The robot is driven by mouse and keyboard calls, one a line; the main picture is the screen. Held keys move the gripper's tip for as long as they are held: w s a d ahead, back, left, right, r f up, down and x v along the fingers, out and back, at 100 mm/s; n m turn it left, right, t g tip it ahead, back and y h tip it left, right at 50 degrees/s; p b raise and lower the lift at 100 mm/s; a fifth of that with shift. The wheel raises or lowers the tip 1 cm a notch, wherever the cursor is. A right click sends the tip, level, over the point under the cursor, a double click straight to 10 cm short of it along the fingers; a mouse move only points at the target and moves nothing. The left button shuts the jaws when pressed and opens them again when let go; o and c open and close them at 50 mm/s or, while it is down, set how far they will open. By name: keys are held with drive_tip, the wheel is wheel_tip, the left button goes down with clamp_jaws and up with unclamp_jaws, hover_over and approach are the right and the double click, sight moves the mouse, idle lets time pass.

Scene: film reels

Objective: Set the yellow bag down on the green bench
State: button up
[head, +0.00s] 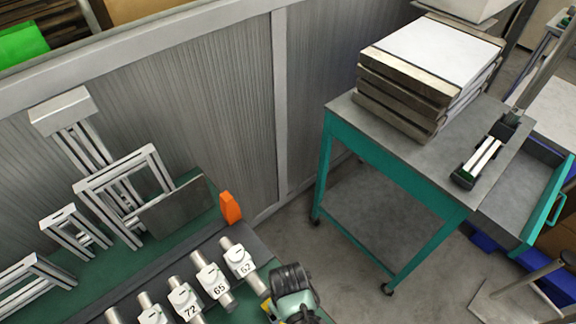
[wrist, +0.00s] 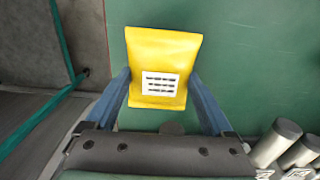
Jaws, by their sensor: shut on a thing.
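The yellow bag (wrist: 165,52) has a white label with dark lines and shows upright in the middle of the wrist view. My gripper (wrist: 159,80) is shut on it, with one blue finger on each side. Green bench top (wrist: 250,60) fills the wrist view behind and around the bag. I cannot tell whether the bag touches it. In the head view the green bench (head: 95,262) runs along the lower left, by the ribbed grey wall.
Numbered metal cylinders (head: 212,280) stand in a row on the bench; some show in the wrist view (wrist: 278,142). Aluminium frames (head: 125,185), a dark plate (head: 175,208) and an orange block (head: 230,207) stand behind them. A teal trolley (head: 395,185) stands apart to the right.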

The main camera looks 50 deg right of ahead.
drive_tip(key=shift+f, duration=0.2)
drive_tip(key=o, duration=1.3)
wheel_tip(320, 180, up, 12)
drive_tip(key=p, duration=0.1)
drive_tip(key=w+d+r+t+h, duration=0.1)
drive_tip(key=w+r+t+h, duration=0.2)
drive_tip(key=w+r+t, duration=0.85)
drive_tip(key=w+a+r+n, duration=0.1)
drive_tip(key=w+a+r, duration=0.1)
drive_tip(key=w+r, duration=0.6)
drive_tip(key=w+a+r, duration=0.1)
drive_tip(key=w+r, duration=0.4)
drive_tip(key=r, duration=0.6)
drive_tip(key=a+r+n+t, duration=0.1)
drive_tip(key=a+r+t, duration=0.4)
drive_tip(key=r, duration=0.7)
drive_tip(key=a+r+t, duration=0.4)
drive_tip(key=r, duration=0.7)
drive_tip(key=s+a+r+t+y, duration=0.1)
drive_tip(key=s+a+r+t, duration=0.1)
drive_tip(key=r, duration=0.3)
drive_tip(key=s+a+r+t+y, duration=0.1)
drive_tip(key=s+a+r+t, duration=0.1)
drive_tip(key=s+r, duration=0.3)
drive_tip(key=s+a+r+t+y, duration=0.1)
drive_tip(key=s+a+r+t, duration=0.2)
drive_tip(key=r, duration=0.2)
drive_tip(key=shift+s+a+r+n, duration=0.1)
drive_tip(key=shift+s+r+n, duration=0.15)
drive_tip(key=shift+r+n, duration=0.15)
